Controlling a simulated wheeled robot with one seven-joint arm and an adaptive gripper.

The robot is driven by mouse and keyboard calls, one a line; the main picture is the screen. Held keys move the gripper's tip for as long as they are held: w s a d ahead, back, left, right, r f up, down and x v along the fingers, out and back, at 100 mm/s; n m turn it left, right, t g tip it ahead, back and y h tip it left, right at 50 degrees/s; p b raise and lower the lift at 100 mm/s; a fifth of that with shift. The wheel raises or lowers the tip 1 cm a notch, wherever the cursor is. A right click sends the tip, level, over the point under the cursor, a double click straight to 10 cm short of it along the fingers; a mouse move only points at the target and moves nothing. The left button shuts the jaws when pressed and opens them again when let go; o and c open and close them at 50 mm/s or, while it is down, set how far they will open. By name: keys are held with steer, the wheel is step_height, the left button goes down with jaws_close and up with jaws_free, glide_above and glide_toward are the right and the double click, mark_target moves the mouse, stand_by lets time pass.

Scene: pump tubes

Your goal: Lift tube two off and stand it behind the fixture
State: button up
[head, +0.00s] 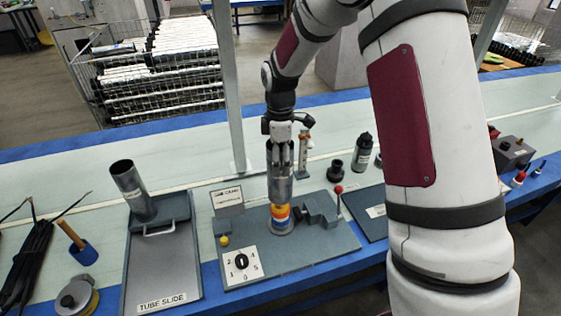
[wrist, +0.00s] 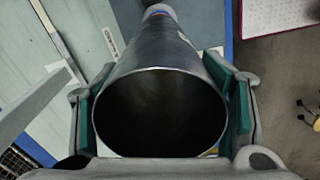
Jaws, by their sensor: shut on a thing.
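My gripper (head: 280,150) points down over the fixture (head: 320,243) and is shut on a grey metal tube (head: 280,186). The tube stands upright over a banded orange, yellow and blue piece (head: 281,214) on the fixture plate. In the head view I cannot tell whether the tube touches that piece. In the wrist view the tube's open round mouth (wrist: 160,112) sits between the green finger pads of my gripper (wrist: 165,110). A second grey tube (head: 130,185) leans at a tilt on the tube slide (head: 160,265), left of the fixture. No number shows on either tube.
The fixture carries a grey clamp with a red-knobbed lever (head: 338,190), a numbered dial plate (head: 241,264) and a small sign (head: 228,202). Behind it stand a small bottle stand (head: 303,150), a black cup (head: 335,171) and a dark bottle (head: 363,153). A metal post (head: 230,90) rises behind left.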

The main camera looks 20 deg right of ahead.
steer(key=shift+r+p, duration=1)
steer(key=shift+r, duration=1.85)
